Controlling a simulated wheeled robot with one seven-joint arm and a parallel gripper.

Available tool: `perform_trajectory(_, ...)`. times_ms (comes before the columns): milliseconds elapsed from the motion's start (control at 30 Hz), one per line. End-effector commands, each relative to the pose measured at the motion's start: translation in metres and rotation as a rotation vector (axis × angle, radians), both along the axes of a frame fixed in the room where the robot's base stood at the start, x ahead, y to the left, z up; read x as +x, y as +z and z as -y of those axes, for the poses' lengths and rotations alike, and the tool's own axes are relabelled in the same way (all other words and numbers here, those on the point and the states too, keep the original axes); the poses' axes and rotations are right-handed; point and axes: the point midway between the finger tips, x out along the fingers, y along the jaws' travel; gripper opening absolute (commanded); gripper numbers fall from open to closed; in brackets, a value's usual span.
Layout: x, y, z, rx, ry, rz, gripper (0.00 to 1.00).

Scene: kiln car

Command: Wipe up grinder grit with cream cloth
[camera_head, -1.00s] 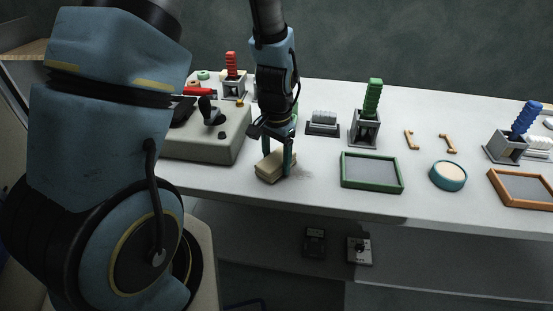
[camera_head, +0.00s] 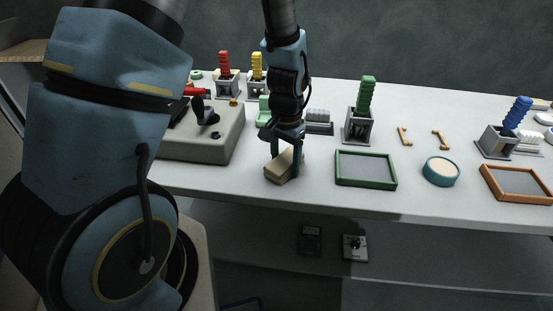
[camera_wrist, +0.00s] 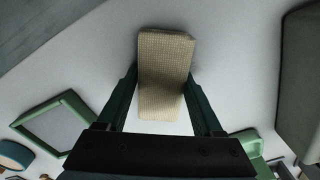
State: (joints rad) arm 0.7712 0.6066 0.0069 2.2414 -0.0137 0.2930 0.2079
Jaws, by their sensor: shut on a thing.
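The cream cloth (camera_head: 279,172) is a folded, block-like pad with a woven texture. My gripper (camera_head: 285,160) is shut on it, one finger on each side, and holds it tilted at the white bench top near the front edge. I cannot tell whether its underside touches the bench. In the wrist view the cloth (camera_wrist: 164,75) sits between the two dark green fingers (camera_wrist: 163,95). No grinder grit shows on the bench around the cloth in either view; any under or behind the cloth is hidden.
A green-framed tray (camera_head: 366,169) lies right of the cloth, with a round teal dish (camera_head: 440,171) and an orange-framed tray (camera_head: 518,184) beyond. A grey machine box (camera_head: 205,133) stands left. A green-topped holder (camera_head: 361,115) stands behind.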

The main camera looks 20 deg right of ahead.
Motion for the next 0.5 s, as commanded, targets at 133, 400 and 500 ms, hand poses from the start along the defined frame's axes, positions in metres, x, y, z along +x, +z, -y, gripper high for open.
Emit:
perform_trajectory(133,-0.0033,0.0001,0.007,0.0,-0.002,0.0,0.0)
perform_trajectory(400,-0.0035,-0.0001,0.0074,0.0,0.0,0.0,0.0)
perform_trajectory(500,-0.0034,-0.0002,0.0074,0.0,0.0,0.0,0.0)
